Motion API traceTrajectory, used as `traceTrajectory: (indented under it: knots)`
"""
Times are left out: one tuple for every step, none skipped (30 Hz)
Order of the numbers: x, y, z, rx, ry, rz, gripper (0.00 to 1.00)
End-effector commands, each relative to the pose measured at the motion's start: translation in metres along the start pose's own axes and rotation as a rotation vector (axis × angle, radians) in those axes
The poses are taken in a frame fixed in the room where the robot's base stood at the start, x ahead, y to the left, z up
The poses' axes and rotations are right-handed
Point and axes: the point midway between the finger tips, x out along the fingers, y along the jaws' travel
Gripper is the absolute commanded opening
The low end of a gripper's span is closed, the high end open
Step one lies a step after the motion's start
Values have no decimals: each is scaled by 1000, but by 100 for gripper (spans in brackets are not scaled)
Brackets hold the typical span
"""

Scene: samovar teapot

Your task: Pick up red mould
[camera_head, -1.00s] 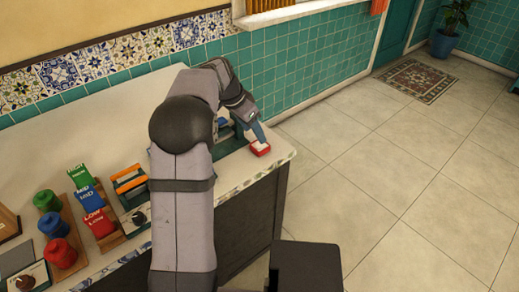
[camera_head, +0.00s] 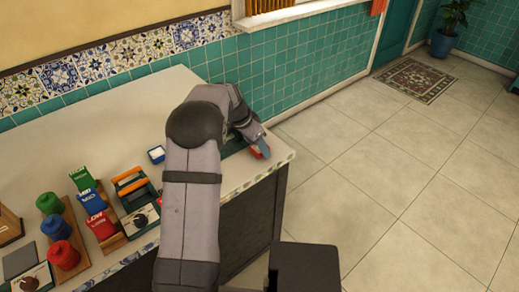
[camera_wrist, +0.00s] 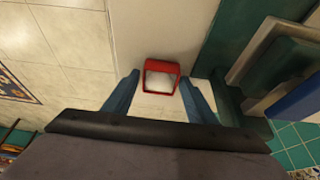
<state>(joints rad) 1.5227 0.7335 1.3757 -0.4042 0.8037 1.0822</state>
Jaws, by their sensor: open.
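The red mould (camera_wrist: 160,68) is a small square red frame with a white inside. It lies on the pale counter near its right end, and a bit of its red side shows in the head view (camera_head: 258,154). My gripper (camera_wrist: 160,80) is open, with a blue finger on either side of the mould's near part in the wrist view. The mould appears between the fingertips, with a gap to each side; I cannot tell how high the tips are above the counter. In the head view my gripper (camera_head: 262,143) partly hides the mould.
A dark green fixture (camera_wrist: 225,80) stands close right of the gripper in the wrist view. A small blue-and-white square piece (camera_head: 156,154) lies left of my arm. Green, blue and red blocks (camera_head: 88,200) stand further left. The counter's edge is close to the mould.

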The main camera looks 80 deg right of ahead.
Motion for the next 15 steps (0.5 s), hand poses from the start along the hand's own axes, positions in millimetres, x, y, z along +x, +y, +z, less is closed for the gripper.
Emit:
traceTrajectory:
  knots:
    - [1, 0, 0, 0, 1, 0, 52]
    - [1, 0, 0, 0, 1, 0, 52]
    - [1, 0, 0, 1, 1, -1, 52]
    - [1, 0, 0, 1, 1, -1, 52]
    - [1, 0, 0, 1, 1, -1, 52]
    - [1, 0, 0, 1, 1, -1, 52]
    - [1, 0, 0, 1, 1, -1, 52]
    - [1, 0, 0, 1, 1, -1, 44]
    - [1, 0, 0, 1, 1, -1, 35]
    - [1, 0, 0, 1, 1, -1, 28]
    - [1, 0, 0, 1, 1, -1, 20]
    - [1, 0, 0, 1, 1, -1, 20]
    - [1, 0, 0, 1, 1, -1, 20]
    - [1, 0, 0, 1, 1, -1, 20]
    - [1, 0, 0, 1, 1, -1, 20]
